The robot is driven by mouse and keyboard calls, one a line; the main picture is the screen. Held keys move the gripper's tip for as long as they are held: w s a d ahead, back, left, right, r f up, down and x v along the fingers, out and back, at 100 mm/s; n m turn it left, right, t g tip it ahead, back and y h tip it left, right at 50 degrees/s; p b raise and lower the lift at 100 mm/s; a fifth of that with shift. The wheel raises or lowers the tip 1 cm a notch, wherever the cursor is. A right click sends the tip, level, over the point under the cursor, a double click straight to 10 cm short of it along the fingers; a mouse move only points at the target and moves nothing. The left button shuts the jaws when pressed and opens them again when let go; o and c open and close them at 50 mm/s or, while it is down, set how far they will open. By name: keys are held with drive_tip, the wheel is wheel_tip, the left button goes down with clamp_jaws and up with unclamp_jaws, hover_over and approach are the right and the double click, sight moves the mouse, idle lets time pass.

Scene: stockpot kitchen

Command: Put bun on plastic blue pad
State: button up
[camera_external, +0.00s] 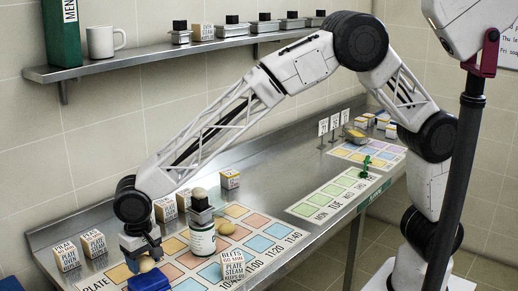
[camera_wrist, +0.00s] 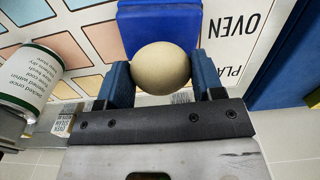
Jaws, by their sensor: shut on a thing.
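My gripper (camera_external: 141,250) is shut on a tan, rounded bun (camera_external: 146,263) at the near left end of the counter. In the wrist view the bun (camera_wrist: 160,67) sits between the two blue fingers of my gripper (camera_wrist: 160,75). The blue pad (camera_external: 150,282) lies just in front of the gripper in the external view, cut by the bottom edge. In the wrist view the blue pad (camera_wrist: 160,25) shows just beyond the bun, which covers part of it. I cannot tell the bun's height above the pad.
Labelled boxes (camera_external: 93,243) stand around. A wall shelf (camera_external: 140,61) runs above.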

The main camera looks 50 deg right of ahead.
sight(146, 270)
drive_tip(key=shift+f, duration=1.7)
drive_tip(key=shift+f, duration=0.15)
drive_tip(key=o, duration=0.9)
wheel_tip(146, 270, up, 12)
drive_tip(key=shift+r, duration=0.2)
